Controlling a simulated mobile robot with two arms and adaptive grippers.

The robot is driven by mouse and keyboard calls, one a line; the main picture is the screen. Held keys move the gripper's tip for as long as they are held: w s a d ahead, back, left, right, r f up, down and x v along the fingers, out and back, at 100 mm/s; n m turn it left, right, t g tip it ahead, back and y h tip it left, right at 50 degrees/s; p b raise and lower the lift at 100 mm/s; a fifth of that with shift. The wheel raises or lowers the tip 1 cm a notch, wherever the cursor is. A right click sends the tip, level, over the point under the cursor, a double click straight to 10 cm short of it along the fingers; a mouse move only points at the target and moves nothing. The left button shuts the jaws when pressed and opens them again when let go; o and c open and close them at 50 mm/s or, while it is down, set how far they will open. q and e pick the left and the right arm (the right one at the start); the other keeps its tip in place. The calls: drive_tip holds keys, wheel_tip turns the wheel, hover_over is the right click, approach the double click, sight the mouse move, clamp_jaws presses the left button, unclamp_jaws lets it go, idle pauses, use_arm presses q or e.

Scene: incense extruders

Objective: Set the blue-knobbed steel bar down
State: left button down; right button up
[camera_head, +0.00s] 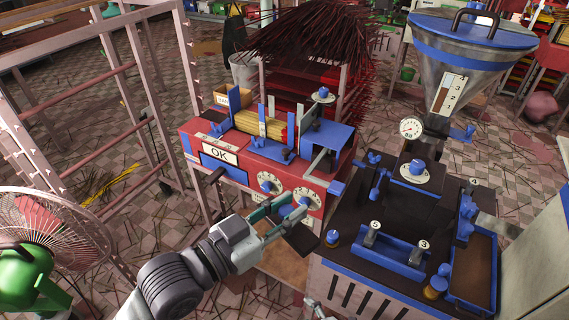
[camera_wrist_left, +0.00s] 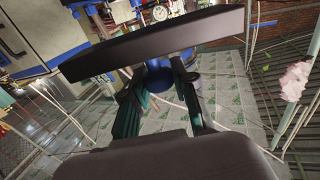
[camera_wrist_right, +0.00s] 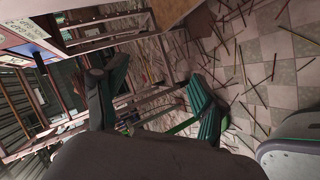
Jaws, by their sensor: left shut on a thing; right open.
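The blue-knobbed steel bar shows in the left wrist view as a long dark bar (camera_wrist_left: 150,42) lying across the fingertips, with its round blue knob (camera_wrist_left: 158,79) between them. My left gripper (camera_wrist_left: 160,85) is shut on the knob. In the head view my left gripper (camera_head: 288,220) is in front of the red machine's dials, and a dark end of the bar (camera_head: 301,239) shows beside the fingers. The bar appears held in the air. My right gripper (camera_wrist_right: 155,98) is open and empty; only a small part of it shows at the bottom of the head view.
The red machine (camera_head: 195,144) with blue-knobbed dials stands behind the left gripper. A dark-topped machine (camera_head: 345,243) with a steel hopper (camera_head: 460,75) stands to the right. A metal rack (camera_head: 100,150) and a fan (camera_head: 45,235) are at the left. Thin sticks litter the tiled floor.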

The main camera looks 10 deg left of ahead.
use_arm(q)
drive_tip(key=shift+r, duration=0.15)
use_arm(e)
drive_tip(key=s+a+r+n+g+y, duration=0.1)
drive_tip(key=a+r+n+g+y, duration=0.2)
drive_tip(key=a+r+n+g, duration=0.8)
drive_tip(key=a+r+n+g+y, duration=0.15)
drive_tip(key=a+r+n, duration=0.45)
drive_tip(key=n, duration=1.1)
drive_tip(key=w+a+r+n+y, duration=0.1)
drive_tip(key=w+a+r+y, duration=0.15)
drive_tip(key=r, duration=0.55)
drive_tip(key=w+a+r+n+y, duration=0.1)
drive_tip(key=w+a+r, duration=0.15)
drive_tip(key=r, duration=0.55)
wheel_tip(320, 180, up, 27)
drive_tip(key=n+t+h, duration=0.4)
drive_tip(key=n+h, duration=1.2)
drive_tip(key=n, duration=1.4)
hover_over(285, 209)
drive_tip(key=shift+s+a+r+g, duration=0.15)
drive_tip(key=shift+a+g, duration=0.1)
drive_tip(key=shift+d, duration=0.25)
wheel_tip(285, 209, down, 12)
drive_tip(key=shift+r, duration=0.15)
